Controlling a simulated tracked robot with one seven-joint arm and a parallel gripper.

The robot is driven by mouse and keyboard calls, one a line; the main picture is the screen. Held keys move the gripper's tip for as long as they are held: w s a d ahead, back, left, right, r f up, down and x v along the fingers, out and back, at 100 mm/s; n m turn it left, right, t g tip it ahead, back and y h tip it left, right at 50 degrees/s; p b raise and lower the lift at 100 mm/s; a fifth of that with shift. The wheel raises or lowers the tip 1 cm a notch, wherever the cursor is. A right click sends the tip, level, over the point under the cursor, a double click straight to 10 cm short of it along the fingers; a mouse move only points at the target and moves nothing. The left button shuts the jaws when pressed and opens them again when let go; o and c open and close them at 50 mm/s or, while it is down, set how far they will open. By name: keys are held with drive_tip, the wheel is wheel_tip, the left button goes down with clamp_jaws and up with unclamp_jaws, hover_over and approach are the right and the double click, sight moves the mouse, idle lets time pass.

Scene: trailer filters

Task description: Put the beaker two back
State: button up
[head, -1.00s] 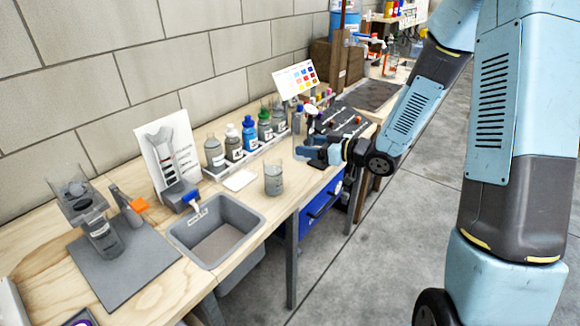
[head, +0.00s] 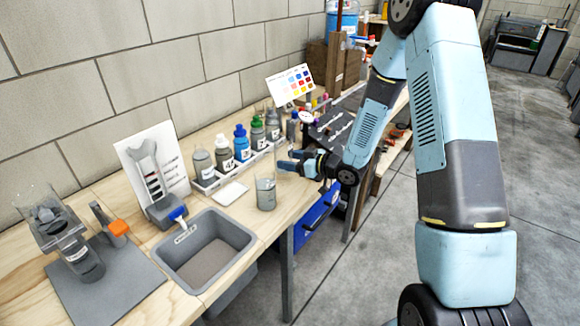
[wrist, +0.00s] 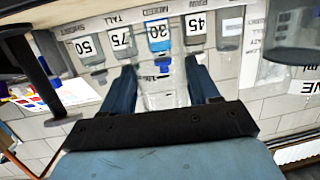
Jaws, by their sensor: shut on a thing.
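My gripper (head: 287,160) reaches in over the front of the wooden bench. In the wrist view its two dark blue fingers (wrist: 163,88) are shut on a clear glass beaker (wrist: 160,100). The held beaker looks empty, and bottles show through it. In the head view it is too faint to make out well. A second clear beaker (head: 266,194) with grey contents stands on the bench, to the left of and nearer than my gripper. It seems to be the large clear vessel at the upper right of the wrist view (wrist: 292,35). I cannot tell which beaker is number two.
A tray (head: 208,187) of several labelled bottles stands behind the beakers, with a white pad (head: 230,192) before it. A grey sink (head: 205,250) lies to the left. A glass apparatus (head: 75,245) stands on a grey mat (head: 115,292) at the far left. Tools lie beyond my gripper.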

drive_tip(key=shift+w+f, duration=0.3)
drive_tip(key=shift+f, duration=0.15)
wheel_tip(320, 180, down, 3)
drive_tip(key=shift+w+d+r, duration=0.1)
drive_tip(key=shift+d+r, duration=0.05)
drive_tip(key=o, duration=1.3)
